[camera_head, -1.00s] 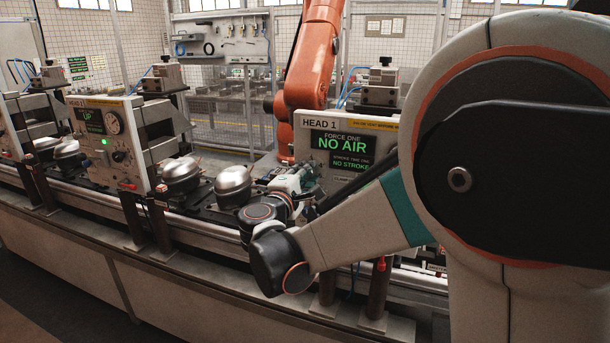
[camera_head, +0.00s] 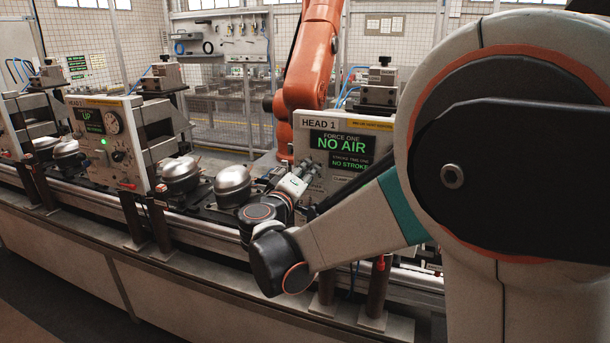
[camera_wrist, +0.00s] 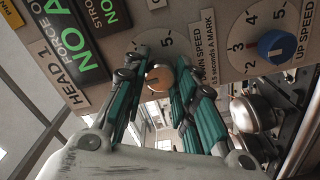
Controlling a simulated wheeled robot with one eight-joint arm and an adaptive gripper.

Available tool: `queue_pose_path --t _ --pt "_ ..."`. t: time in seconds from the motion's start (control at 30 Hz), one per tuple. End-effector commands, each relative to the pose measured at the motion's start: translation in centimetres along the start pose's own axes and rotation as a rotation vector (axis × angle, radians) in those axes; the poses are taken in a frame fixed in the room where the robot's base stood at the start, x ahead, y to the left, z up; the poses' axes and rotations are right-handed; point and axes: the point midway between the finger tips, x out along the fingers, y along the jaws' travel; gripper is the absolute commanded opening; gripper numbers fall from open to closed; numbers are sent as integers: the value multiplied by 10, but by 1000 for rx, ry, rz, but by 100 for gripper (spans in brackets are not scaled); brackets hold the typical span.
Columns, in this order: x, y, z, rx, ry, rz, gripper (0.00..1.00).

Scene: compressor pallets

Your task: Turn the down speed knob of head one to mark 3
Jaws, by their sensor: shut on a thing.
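The head one panel (camera_head: 313,148), marked HEAD 1, faces me in the head view. In the wrist view the orange down speed knob (camera_wrist: 158,79) sits on this panel beside the DOWN SPEED label, with 5 the clearest number above it. My gripper (camera_wrist: 160,76) has its green-sided fingers on both sides of the knob and is shut on it. The fingers hide most of the dial, and I cannot read which mark the knob points to. In the head view my gripper (camera_head: 300,178) is at the panel's lower left, and the knob is hidden there.
A blue up speed knob (camera_wrist: 277,46) with a numbered dial is right of the gripper. The display (camera_head: 343,143) reads NO AIR and NO STROKE. Shiny compressor domes (camera_head: 232,184) stand on the line left of my wrist. An orange robot arm (camera_head: 312,65) is behind the panel.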

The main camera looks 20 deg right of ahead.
Motion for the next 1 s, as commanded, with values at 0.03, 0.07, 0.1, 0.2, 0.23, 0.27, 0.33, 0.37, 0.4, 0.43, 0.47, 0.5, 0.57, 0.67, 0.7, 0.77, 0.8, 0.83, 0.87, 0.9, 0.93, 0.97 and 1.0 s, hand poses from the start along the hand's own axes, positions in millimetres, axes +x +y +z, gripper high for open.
queue_pose_path --t 0.03,0.07,0.1,0.2,0.23,0.27,0.33,0.37,0.4,0.43,0.47,0.5,0.57,0.67,0.7,0.77,0.8,0.83,0.87,0.9,0.93,0.97,1.0 --pt "-1 -1 2 9 -3 -2 2" --pt "-1 -1 2 13 -3 -2 2" --pt "-1 -1 2 16 -3 -2 2" --pt "-1 -1 2 20 -3 -2 2" --pt "-1 -1 2 20 -3 -2 2" --pt "-1 -1 2 21 -3 -2 2" --pt "-1 -1 2 21 -3 -2 2" --pt "-1 -1 2 20 -3 -2 2" --pt "-1 -1 2 20 -3 -2 2" --pt "-1 -1 2 20 -3 -2 2" --pt "-1 -1 2 20 -3 -2 2" --pt "-1 -1 2 20 -3 -2 2" --pt "-1 -1 2 20 -3 -2 39" --pt "-1 -1 2 19 -2 -2 46" --pt "0 -1 1 19 -2 -2 46" --pt "0 -1 1 18 -2 -1 46" --pt "0 -1 1 18 -2 -1 46" --pt "0 -1 1 18 -2 -1 46" --pt "0 -1 1 18 -2 -1 46" --pt "0 0 1 17 -1 -1 46" --pt "0 0 1 15 -1 -1 46" --pt "0 0 1 12 -1 -1 46" --pt "0 0 1 4 -1 -1 46"
